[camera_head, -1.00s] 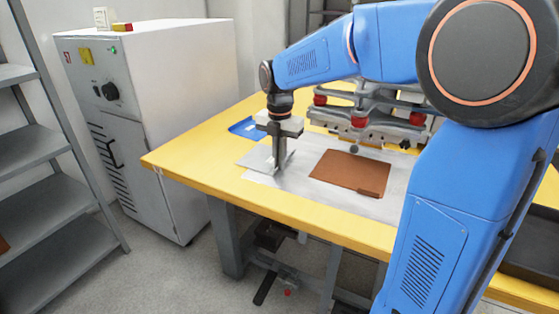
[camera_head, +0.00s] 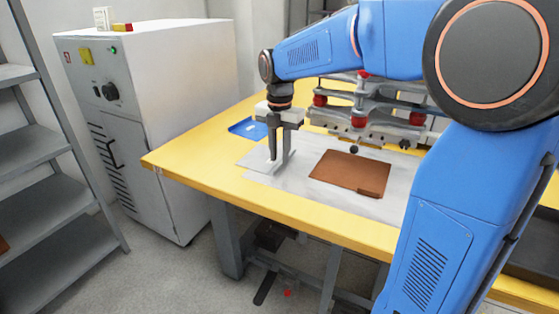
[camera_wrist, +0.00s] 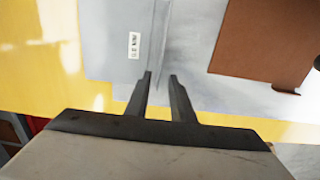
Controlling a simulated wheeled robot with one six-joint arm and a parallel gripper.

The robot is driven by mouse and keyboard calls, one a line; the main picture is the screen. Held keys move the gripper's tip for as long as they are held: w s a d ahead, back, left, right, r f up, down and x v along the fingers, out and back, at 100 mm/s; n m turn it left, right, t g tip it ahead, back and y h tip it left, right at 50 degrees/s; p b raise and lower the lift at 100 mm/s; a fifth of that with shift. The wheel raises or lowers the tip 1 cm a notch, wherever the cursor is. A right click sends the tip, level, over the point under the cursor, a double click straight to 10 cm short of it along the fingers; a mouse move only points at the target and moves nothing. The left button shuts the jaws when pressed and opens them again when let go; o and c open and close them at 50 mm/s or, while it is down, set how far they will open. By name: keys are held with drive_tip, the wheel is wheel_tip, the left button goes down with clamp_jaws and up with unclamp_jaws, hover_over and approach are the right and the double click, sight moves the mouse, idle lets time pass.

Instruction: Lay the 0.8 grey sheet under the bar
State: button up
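A grey sheet (camera_head: 254,159) lies at the left end of the pale plate on the yellow table. In the wrist view the grey sheet (camera_wrist: 108,45) carries a small white label (camera_wrist: 134,45), too small to read surely. A narrow strip or edge runs along its right side. My gripper (camera_head: 279,164) points down over the sheet's right part. In the wrist view my gripper (camera_wrist: 160,76) has its two fingers apart with a gap between them, near that strip. I cannot tell whether they touch the sheet. The bar (camera_head: 375,133) of the press stands behind, to the right.
A brown sheet (camera_head: 350,172) lies on the pale plate (camera_head: 312,146), right of my gripper, with a small brown piece at its front edge. A blue tray (camera_head: 250,128) is behind my gripper. A grey cabinet (camera_head: 170,110) and shelves (camera_head: 50,150) stand left.

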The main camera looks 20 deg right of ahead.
wheel_tip(320, 180, up, 9)
drive_tip(key=shift+r, duration=0.2)
idle(0.6)
